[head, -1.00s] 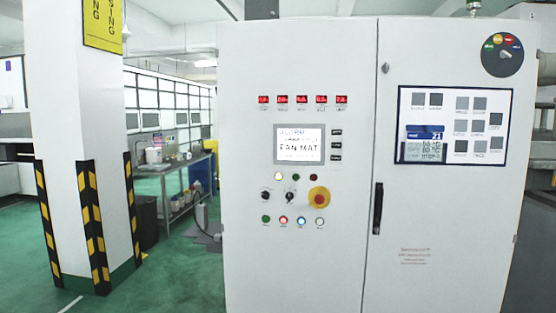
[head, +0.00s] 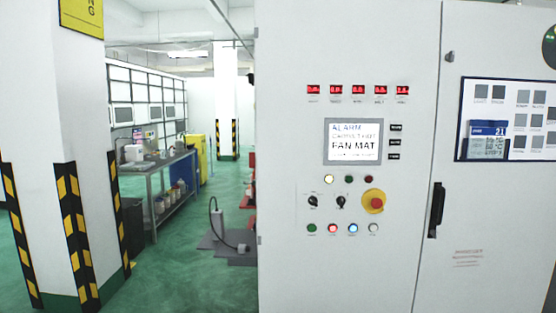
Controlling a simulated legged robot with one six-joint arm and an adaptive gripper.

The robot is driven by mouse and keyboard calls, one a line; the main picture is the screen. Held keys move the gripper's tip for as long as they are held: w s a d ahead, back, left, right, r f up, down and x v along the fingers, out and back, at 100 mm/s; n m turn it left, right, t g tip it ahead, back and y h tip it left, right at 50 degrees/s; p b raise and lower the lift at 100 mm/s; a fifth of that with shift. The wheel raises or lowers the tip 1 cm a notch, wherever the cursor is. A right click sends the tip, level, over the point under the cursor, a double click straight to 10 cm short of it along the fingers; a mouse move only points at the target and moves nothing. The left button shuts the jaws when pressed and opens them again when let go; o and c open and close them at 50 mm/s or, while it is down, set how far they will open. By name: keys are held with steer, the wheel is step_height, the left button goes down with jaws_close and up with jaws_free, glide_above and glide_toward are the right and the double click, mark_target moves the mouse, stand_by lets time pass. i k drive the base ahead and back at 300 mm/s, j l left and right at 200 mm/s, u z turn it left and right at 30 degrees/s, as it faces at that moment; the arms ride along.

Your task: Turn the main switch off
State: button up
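A white control cabinet (head: 290,270) fills the right half of the head view. A red knob on a yellow round base (head: 373,201) sits on its front. Two small black rotary switches (head: 326,202) are to its left. A black round dial with coloured marks (head: 550,45) is cut off at the upper right edge. No label I can read says which one is the main switch, and I cannot tell any switch's position. My gripper is not in view.
A screen (head: 353,141) reads ALARM and FAN MAT. A black door handle (head: 436,210) is right of the knob. A white pillar with striped guards (head: 75,225) stands at left. A bench (head: 158,170) stands behind.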

mark_target(251, 155)
steer(key=i+j, duration=0.1)
steer(key=j, duration=0.25)
steer(key=i+j+z, duration=0.1)
steer(key=j, duration=0.25)
steer(key=i+j, duration=0.15)
steer(key=j, duration=0.2)
steer(key=i+j+z, duration=0.1)
steer(key=j, duration=0.25)
steer(key=i, duration=0.55)
